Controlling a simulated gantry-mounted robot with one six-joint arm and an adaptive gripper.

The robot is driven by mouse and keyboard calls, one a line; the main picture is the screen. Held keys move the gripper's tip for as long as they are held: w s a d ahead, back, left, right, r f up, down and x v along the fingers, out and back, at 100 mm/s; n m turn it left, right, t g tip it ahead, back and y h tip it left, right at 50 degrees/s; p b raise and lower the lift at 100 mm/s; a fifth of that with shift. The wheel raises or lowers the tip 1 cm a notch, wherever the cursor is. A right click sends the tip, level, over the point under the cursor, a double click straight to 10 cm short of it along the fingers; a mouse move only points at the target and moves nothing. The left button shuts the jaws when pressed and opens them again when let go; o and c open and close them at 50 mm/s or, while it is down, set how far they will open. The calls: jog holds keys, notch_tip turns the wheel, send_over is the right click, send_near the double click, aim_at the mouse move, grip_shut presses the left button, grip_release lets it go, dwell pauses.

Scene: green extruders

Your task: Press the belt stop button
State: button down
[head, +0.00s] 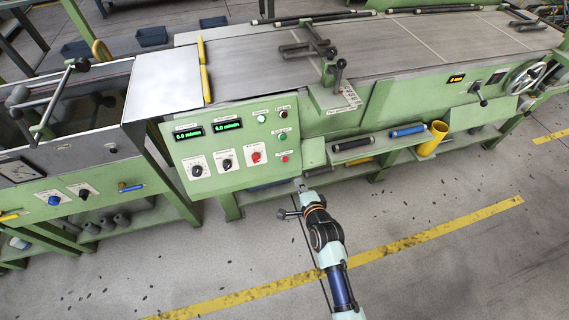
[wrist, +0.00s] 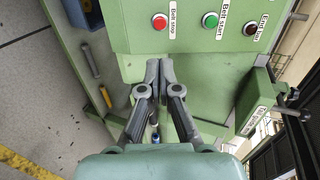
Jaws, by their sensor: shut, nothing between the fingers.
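The red belt stop button (wrist: 159,22) is at the top centre of the wrist view, on a green panel beside its white "Belt stop" label. It is also the lowest small red button (head: 284,158) on the control panel in the head view. My gripper (wrist: 159,63) is shut and empty. In the wrist view its fingertips lie just below the button in the picture, apart from it. In the head view my gripper (head: 300,185) is below and slightly right of the button, in front of the machine.
The green belt start button (wrist: 210,19) and a dark button (wrist: 249,29) sit beside the stop button. The panel (head: 234,179) also has several knobs, including a red one (head: 255,157), and two displays. A shelf with a yellow cup (head: 432,138) is to the right. The floor in front is open.

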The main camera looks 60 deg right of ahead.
jog(key=b+x, duration=0.7)
jog(key=x, duration=0.5)
jog(key=shift+w+d+f+b, duration=0.15)
jog(key=shift+w+f+b, duration=0.1)
jog(key=shift+w+b, duration=0.1)
jog(key=shift+w+d, duration=0.45)
jog(key=shift+w+d+f+b, duration=0.3)
jog(key=shift+f+b, duration=0.25)
jog(key=shift+b, duration=0.35)
jog(key=shift+s+a+f, duration=0.1)
jog(key=shift+f, duration=0.05)
jog(key=p, duration=1)
send_near(286, 161)
jog(key=v, duration=0.6)
